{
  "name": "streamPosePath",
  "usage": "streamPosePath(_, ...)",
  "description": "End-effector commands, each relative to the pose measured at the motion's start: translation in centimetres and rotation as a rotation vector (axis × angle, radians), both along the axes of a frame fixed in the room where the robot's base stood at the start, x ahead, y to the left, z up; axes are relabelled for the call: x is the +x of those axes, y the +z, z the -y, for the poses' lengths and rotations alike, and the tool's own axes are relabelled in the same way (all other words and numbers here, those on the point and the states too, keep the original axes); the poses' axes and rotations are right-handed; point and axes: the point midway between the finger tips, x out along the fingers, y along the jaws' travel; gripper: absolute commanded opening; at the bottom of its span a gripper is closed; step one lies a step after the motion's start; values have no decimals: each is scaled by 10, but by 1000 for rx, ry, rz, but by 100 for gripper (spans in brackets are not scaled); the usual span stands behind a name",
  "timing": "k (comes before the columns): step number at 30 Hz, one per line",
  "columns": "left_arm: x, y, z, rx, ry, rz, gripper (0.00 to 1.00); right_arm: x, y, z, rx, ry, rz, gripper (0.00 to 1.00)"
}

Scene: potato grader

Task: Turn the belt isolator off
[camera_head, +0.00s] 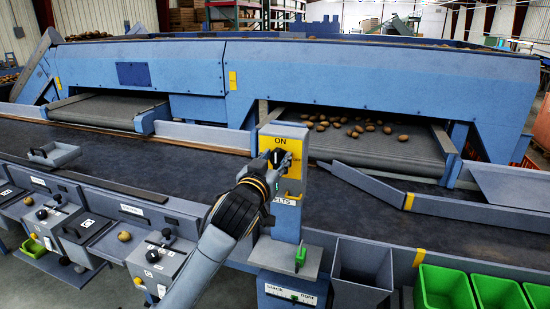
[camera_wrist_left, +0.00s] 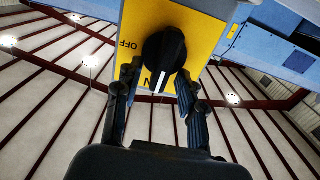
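My right gripper is not in view.
A conveyor (camera_head: 385,148) with several potatoes lies behind the post. A grey bin (camera_head: 362,265) and green crates (camera_head: 445,290) stand at the front right. A dark belt runs across the middle.

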Motion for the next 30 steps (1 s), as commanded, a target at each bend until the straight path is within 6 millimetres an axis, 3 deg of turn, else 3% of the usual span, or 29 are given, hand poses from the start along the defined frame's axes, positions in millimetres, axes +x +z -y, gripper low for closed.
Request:
streamPosePath(6, 0, 0, 0, 0, 0, 0, 38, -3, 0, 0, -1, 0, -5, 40)
streamPosePath(12, 0, 0, 0, 0, 0, 0, 0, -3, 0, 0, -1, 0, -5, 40)
streamPosePath(23, 0, 1, 0, 29, 0, 9, 0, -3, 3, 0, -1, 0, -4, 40)
streamPosePath(30, 0, 1, 2, 148, 0, 47, 0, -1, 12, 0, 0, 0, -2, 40)
